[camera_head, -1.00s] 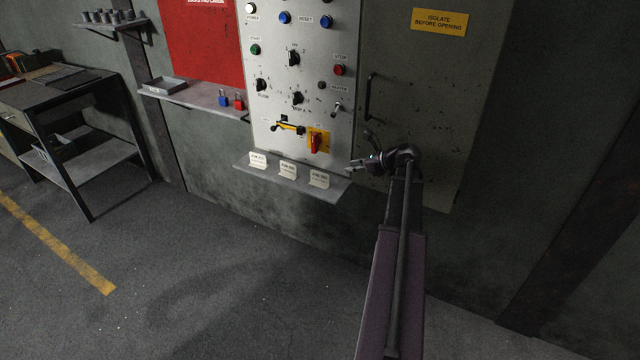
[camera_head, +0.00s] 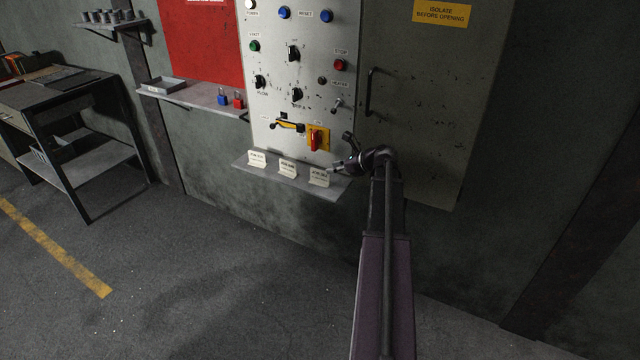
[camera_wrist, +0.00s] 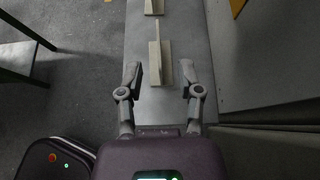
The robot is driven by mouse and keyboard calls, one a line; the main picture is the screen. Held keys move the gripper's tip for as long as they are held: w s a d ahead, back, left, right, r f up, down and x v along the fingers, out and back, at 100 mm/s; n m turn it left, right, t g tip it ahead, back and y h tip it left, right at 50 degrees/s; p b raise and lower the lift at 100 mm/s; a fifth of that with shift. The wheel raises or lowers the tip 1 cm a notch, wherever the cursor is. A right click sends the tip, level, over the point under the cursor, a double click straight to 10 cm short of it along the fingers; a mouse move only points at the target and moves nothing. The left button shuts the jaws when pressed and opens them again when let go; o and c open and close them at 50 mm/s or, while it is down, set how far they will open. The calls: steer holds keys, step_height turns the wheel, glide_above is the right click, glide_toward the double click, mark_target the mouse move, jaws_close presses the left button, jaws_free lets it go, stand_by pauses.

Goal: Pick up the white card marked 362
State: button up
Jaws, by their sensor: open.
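Three white cards stand in a row on a narrow grey shelf (camera_head: 243,164) under the control panel: a left card (camera_head: 257,158), a middle card (camera_head: 288,168) and a right card (camera_head: 319,177). Their print is too small to read, so I cannot tell which is marked 362. My gripper (camera_head: 334,170) is just right of the right card. In the wrist view my gripper (camera_wrist: 163,82) is open, with its fingers at either side of the near card's (camera_wrist: 160,63) lower end; contact cannot be told. Another card (camera_wrist: 154,7) shows farther along the shelf.
Above the shelf the panel (camera_head: 270,100) carries knobs, buttons, a yellow-black handle (camera_head: 288,125) and a red switch (camera_head: 315,139). A second shelf (camera_head: 205,98) with padlocks is at left. A dark table (camera_head: 62,100) stands far left. The floor in front is clear.

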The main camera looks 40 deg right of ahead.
mark_target(320, 171)
steer(key=shift+w+a+f, duration=0.2)
steer(key=shift+w+f, duration=0.05)
steer(key=shift+w, duration=0.2)
steer(key=shift+b+x, duration=1.4)
steer(key=shift+x, duration=1.2)
steer(key=shift+a, duration=0.1)
jaws_close()
